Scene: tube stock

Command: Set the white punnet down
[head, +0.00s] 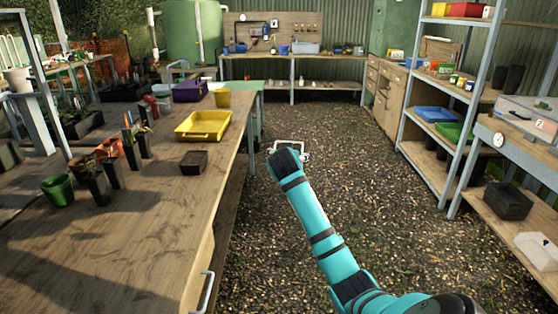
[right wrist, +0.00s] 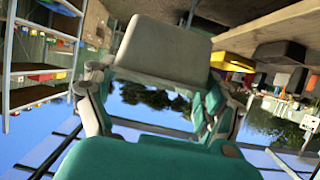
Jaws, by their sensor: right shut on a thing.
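My right arm reaches forward over the gravel, and its gripper (head: 290,150) is beyond the right edge of the long wooden bench. In the right wrist view the gripper (right wrist: 160,72) is shut on the white punnet (right wrist: 165,45), which looks pale grey-white there and spans the fingertips. In the head view only a thin pale outline shows around the gripper, and the arm's end hides most of what it holds. The punnet appears held in the air, clear of the bench. My left gripper is not in view.
The wooden bench (head: 130,235) holds a yellow tray (head: 203,125), a small black tray (head: 193,162), a green pot (head: 58,190) and several potted plants. Its near right part is bare. Shelves (head: 440,100) stand at right, with a white object (head: 537,248) low down. The gravel floor is open.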

